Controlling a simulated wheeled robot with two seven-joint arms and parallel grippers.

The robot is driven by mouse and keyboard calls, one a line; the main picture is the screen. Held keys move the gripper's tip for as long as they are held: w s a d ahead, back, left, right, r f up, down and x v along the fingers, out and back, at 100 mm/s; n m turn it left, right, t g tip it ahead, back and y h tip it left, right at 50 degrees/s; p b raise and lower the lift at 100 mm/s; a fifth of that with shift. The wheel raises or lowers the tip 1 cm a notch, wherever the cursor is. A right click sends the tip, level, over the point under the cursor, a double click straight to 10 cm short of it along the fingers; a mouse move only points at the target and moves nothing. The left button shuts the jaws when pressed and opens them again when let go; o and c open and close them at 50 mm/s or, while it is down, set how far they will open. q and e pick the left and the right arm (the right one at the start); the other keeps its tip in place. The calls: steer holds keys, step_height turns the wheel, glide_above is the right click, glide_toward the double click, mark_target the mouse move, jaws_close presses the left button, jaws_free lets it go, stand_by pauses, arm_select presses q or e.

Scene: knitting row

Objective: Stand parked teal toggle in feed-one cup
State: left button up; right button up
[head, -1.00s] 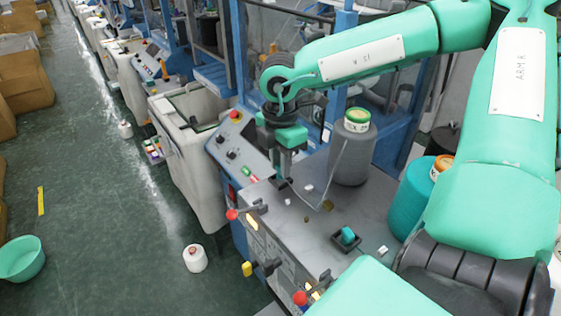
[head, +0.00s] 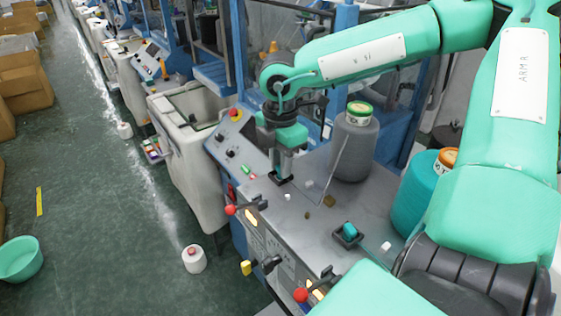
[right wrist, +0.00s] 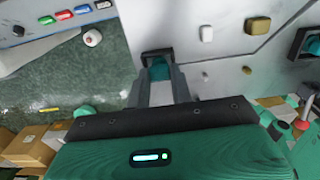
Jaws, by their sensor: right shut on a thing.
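My right gripper (head: 281,178) points down at a dark square cup (right wrist: 146,53) on the grey machine top. It is shut on a teal toggle (right wrist: 158,71), which shows between the fingers in the right wrist view. The toggle is at the mouth of that cup; the fingers hide how deep it sits. In the head view the held toggle is hidden. A second dark square cup (head: 337,240), nearer the front, has another teal toggle (head: 349,231) in it. That cup also shows at the right edge of the right wrist view (right wrist: 297,46). My left gripper is not in view.
Small white and brown blocks (head: 329,201) lie on the machine top. Red-knobbed levers (head: 231,210) line the front edge. A white bobbin (head: 194,259) stands on the floor.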

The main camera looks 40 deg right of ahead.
steer(key=o, duration=0.9)
steer(key=shift+c, duration=0.2)
steer(key=shift+w+r, duration=0.1)
steer(key=shift+r, duration=0.35)
step_height(320, 180, up, 13)
steer(key=b, duration=0.4)
steer(key=shift+a+f, duration=0.1)
